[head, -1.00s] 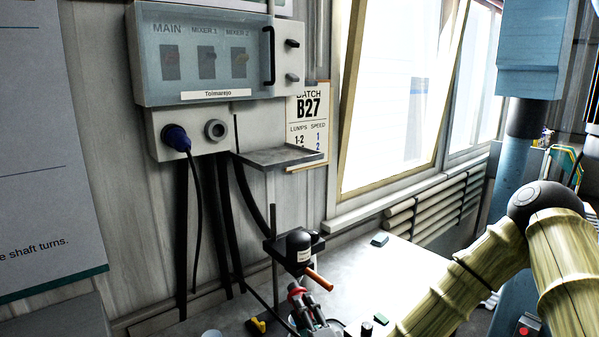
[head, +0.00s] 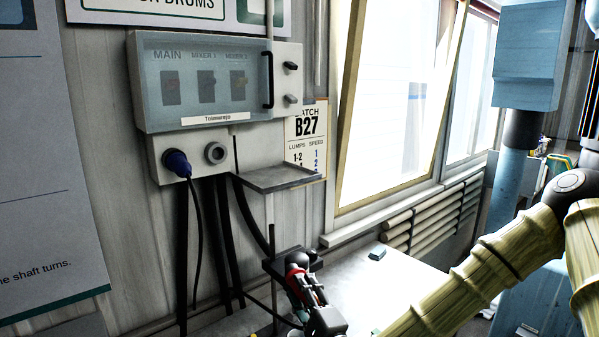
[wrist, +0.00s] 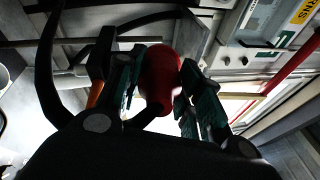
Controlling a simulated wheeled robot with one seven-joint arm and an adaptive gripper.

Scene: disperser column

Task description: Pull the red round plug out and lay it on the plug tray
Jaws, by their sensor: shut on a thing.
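The red round plug (wrist: 160,75) is between the two fingers of my gripper (wrist: 156,98) in the wrist view. In the head view my gripper (head: 308,298) is low in the middle, with a bit of red at its fingers. It is in front of and below the grey shelf (head: 280,179), which looks like the plug tray. That shelf is bare and juts from the wall below the switch box.
The switch box (head: 215,85) hangs on the wall with a clear cover.

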